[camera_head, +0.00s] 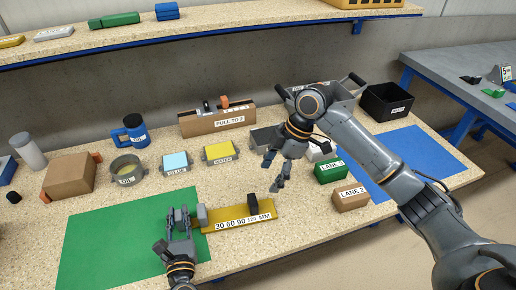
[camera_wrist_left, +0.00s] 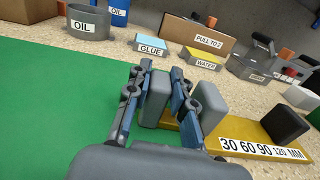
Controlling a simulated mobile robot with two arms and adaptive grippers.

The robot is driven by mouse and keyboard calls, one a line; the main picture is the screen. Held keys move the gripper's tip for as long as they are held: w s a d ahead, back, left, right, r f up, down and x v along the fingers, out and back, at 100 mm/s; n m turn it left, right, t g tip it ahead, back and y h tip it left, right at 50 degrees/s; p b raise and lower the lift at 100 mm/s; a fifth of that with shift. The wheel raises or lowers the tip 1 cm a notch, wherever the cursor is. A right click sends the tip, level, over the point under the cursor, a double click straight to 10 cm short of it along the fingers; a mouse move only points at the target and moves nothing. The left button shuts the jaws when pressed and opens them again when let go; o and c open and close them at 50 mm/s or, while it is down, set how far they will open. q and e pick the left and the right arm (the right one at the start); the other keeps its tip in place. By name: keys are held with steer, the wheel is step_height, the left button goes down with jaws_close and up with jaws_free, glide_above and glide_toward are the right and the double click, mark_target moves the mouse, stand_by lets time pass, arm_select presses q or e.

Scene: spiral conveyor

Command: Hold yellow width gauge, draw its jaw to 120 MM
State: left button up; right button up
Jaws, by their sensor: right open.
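The yellow width gauge (camera_head: 238,217) lies at the right edge of the green mat, its label reading 30 60 90 120 MM. Its black jaw (camera_head: 252,200) stands near the 120 mark; it also shows in the wrist view (camera_wrist_left: 285,124). A grey block (camera_head: 202,215) stands at its left end. My left gripper (camera_head: 178,218) is at that left end, its fingers around part of the gauge, with grey between them in the wrist view (camera_wrist_left: 158,98); the exact contact is partly hidden. My right gripper (camera_head: 272,172) is open and empty, above and behind the black jaw, pointing down.
Behind are a yellow WATER block (camera_head: 219,152), a blue GLUE block (camera_head: 175,162), an OIL pot (camera_head: 128,168) and a PULL TO 2 box (camera_head: 217,122). Green LANE 1 (camera_head: 330,172) and brown LANE 2 (camera_head: 350,199) boxes stand to the right. The green mat (camera_head: 115,240) is bare at left.

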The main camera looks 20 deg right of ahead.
arm_select(q)
steer(key=o, duration=0.4)
steer(key=shift+f, duration=0.25)
steer(key=shift+c, duration=0.2)
steer(key=shift+o, duration=0.4)
steer(key=shift+r, duration=0.15)
steer(key=s, duration=0.8)
steer(key=s+a, duration=0.1)
steer(key=s, duration=0.3)
steer(key=shift+a, duration=0.1)
